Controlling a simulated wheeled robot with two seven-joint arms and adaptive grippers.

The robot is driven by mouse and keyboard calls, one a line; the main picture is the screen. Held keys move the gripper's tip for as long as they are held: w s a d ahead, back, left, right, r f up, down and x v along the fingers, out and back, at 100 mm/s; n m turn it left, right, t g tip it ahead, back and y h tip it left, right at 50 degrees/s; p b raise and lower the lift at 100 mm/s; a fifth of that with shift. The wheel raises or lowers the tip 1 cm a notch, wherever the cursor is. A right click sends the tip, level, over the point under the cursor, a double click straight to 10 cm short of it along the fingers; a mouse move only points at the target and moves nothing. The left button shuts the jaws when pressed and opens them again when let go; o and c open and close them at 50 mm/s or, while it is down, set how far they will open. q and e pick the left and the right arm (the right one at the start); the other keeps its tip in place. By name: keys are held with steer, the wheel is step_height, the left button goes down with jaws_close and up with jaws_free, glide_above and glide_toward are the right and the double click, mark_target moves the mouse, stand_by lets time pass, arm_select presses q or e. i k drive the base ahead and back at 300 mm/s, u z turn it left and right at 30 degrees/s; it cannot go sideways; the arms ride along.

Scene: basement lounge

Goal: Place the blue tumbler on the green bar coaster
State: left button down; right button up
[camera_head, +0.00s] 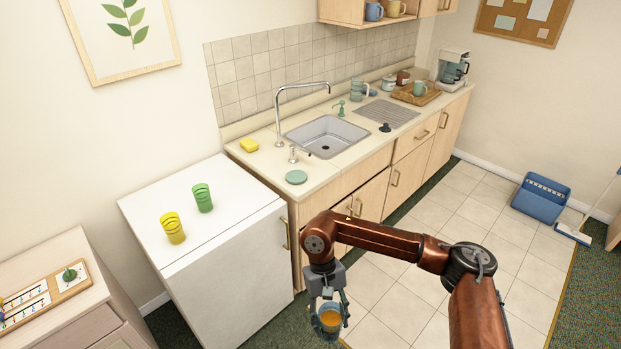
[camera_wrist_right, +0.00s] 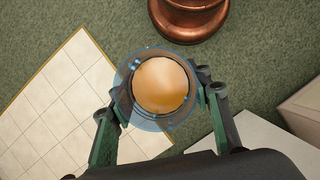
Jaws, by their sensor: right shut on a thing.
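The blue tumbler (camera_head: 330,320) hangs in my right gripper (camera_head: 329,302), low in front of the counter and above the floor. It is see-through blue with an orange filling and looks roughly upright. In the right wrist view my right gripper (camera_wrist_right: 160,98) has a finger on either side of the tumbler (camera_wrist_right: 145,122), shut on it. The round green bar coaster (camera_head: 296,177) lies bare on the counter's near left end, beyond and above the tumbler in the head view. My left gripper is out of view.
A white fridge (camera_head: 225,220) carries yellow (camera_head: 172,228) and green (camera_head: 202,198) tumblers. A cabinet handle (camera_head: 355,208) juts out near my arm. Counter around the coaster is clear.

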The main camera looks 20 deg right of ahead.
mark_target(296, 176)
steer(key=z, duration=0.65)
steer(key=i, duration=0.6)
steer(key=z, duration=0.75)
steer(key=i, duration=0.6)
steer(key=u, duration=0.6)
steer(key=i, duration=0.6)
steer(key=u, duration=0.7)
